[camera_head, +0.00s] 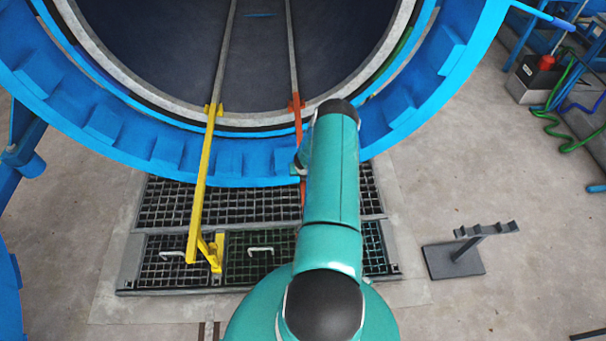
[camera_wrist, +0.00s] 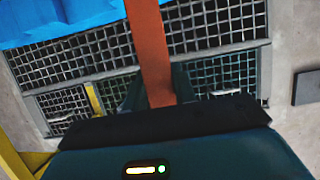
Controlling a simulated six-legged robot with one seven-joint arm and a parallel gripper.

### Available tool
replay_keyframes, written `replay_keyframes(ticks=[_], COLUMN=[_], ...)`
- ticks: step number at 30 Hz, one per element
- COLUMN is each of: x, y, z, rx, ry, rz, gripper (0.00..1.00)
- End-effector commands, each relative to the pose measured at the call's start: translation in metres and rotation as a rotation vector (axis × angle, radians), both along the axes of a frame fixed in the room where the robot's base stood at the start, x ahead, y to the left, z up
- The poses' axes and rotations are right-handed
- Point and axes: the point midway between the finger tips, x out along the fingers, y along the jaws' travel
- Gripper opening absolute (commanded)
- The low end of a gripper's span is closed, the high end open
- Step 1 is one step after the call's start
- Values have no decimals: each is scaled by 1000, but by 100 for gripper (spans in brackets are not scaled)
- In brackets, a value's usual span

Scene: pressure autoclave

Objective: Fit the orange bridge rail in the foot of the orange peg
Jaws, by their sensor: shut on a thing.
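The orange bridge rail (camera_head: 298,122) shows in the head view at the autoclave's lower lip, with an orange bracket at its upper end. It runs down behind my teal arm, which hides most of it. In the wrist view the orange rail (camera_wrist: 149,45) comes down from the top between the dark fingers of my gripper (camera_wrist: 157,90), which is shut on it. The rail's lower end is hidden behind the gripper body. The orange peg and its foot cannot be made out in either view.
A yellow rail (camera_head: 203,180) spans from the autoclave lip (camera_head: 240,165) to a yellow support (camera_head: 216,252) over the floor grating (camera_head: 165,243). A dark stand (camera_head: 455,260) is to the right. Bare concrete floor (camera_head: 450,200) lies around it.

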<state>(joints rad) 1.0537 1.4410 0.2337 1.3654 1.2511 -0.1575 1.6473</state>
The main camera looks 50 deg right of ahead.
Motion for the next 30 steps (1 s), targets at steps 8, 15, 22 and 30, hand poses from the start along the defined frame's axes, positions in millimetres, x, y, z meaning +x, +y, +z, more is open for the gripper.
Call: replay_keyframes(ticks=[8,15,22,30], x=[1,1,1,1], y=[-1,-1,-1,-1], z=[-3,-7,-11,-16], rx=[-2,-2,-2,-2], ry=[-2,-1,-1,-1], rz=[0,0,0,0], gripper=[0,0,0,0])
